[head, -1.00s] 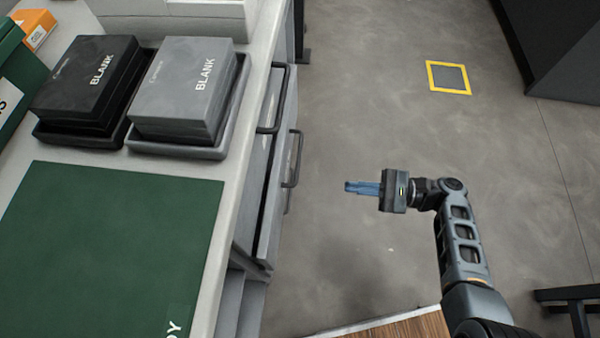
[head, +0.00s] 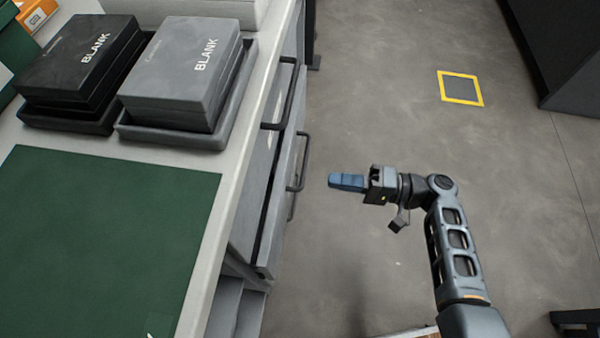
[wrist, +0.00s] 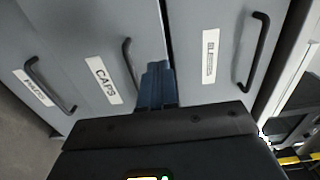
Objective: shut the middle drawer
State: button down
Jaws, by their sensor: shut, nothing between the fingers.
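The middle drawer (head: 279,205) is in the bench side in the head view, its front standing out a little past the drawer above, with a dark gap behind it. Its bar handle (head: 303,163) faces the floor aisle. In the wrist view the middle drawer carries a CAPS label (wrist: 103,80) and a dark handle (wrist: 129,64). My gripper (head: 334,181) is shut and empty, its blue fingers pointing left at the drawer fronts, to the right of the handle and apart from it in the head view. In the wrist view the fingers (wrist: 157,84) overlap the CAPS front beside its handle; contact cannot be told.
The upper drawer (wrist: 213,60) and its handle (head: 284,95) are beside the middle one. A lower drawer (wrist: 40,85) shows at the left of the wrist view. Grey and black BLANK boxes and a green mat (head: 95,240) lie on the bench. Open floor (head: 390,90) lies right.

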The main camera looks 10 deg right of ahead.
aim_at(285, 174)
jog(key=x, duration=0.9)
jog(key=b+x, duration=0.1)
jog(key=x, duration=0.2)
jog(key=shift+a+f+b, duration=0.2)
jog(key=shift+b, duration=0.15)
jog(key=shift+w+a+r, duration=0.1)
jog(key=shift+a+r, duration=0.05)
jog(key=shift+r, duration=0.05)
jog(key=shift+a, duration=0.1)
